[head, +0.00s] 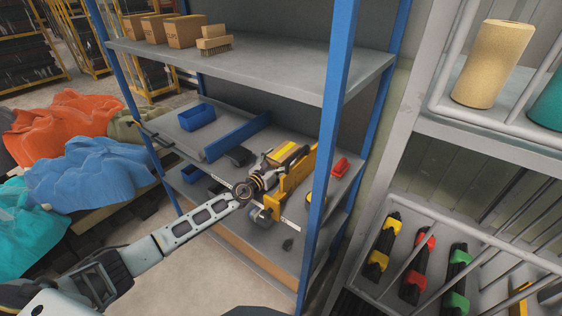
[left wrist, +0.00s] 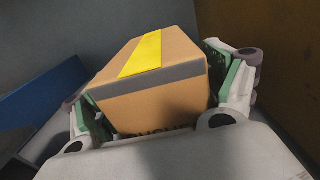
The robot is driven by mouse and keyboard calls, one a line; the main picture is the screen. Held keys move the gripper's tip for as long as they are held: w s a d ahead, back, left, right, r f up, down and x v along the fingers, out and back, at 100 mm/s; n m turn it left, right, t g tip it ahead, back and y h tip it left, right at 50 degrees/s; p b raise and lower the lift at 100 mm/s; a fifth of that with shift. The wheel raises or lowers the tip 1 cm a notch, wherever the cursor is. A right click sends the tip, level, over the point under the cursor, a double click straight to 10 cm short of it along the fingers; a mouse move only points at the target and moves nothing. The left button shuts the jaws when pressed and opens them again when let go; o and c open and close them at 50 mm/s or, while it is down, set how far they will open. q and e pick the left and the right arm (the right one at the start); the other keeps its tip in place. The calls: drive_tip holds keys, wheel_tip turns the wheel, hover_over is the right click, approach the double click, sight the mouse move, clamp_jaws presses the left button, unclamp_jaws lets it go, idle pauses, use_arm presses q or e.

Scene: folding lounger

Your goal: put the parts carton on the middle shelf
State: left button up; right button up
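The parts carton, a brown box with yellow tape on top, sits between the fingers of my left gripper in the left wrist view (left wrist: 155,75); it also shows in the head view (head: 287,155). My left gripper (head: 272,165) has its green-padded fingers against two opposite sides of the carton. The carton is inside the blue-post rack, at the level of the middle shelf (head: 188,137). I cannot tell whether its underside touches the shelf; the gripper hides it. My right gripper is in neither view.
A blue divider (head: 237,136) stands left of the carton and a yellow one (head: 298,178) right of it. A blue bin (head: 197,117) and a red item (head: 340,167) are on the shelf. The top shelf (head: 270,75) and a blue post (head: 328,150) bound the space.

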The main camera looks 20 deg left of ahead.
sight(274, 167)
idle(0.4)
use_arm(q)
drive_tip(key=shift+r, duration=0.15)
drive_tip(key=shift+s+a, duration=0.25)
drive_tip(key=shift+s, duration=0.35)
drive_tip(key=shift+s+a, duration=0.15)
drive_tip(key=shift+s, duration=0.25)
drive_tip(key=v, duration=0.4)
drive_tip(key=shift+b+v, duration=0.35)
drive_tip(key=shift+v, duration=1.85)
drive_tip(key=shift+s+a, duration=0.15)
drive_tip(key=shift+s, duration=0.55)
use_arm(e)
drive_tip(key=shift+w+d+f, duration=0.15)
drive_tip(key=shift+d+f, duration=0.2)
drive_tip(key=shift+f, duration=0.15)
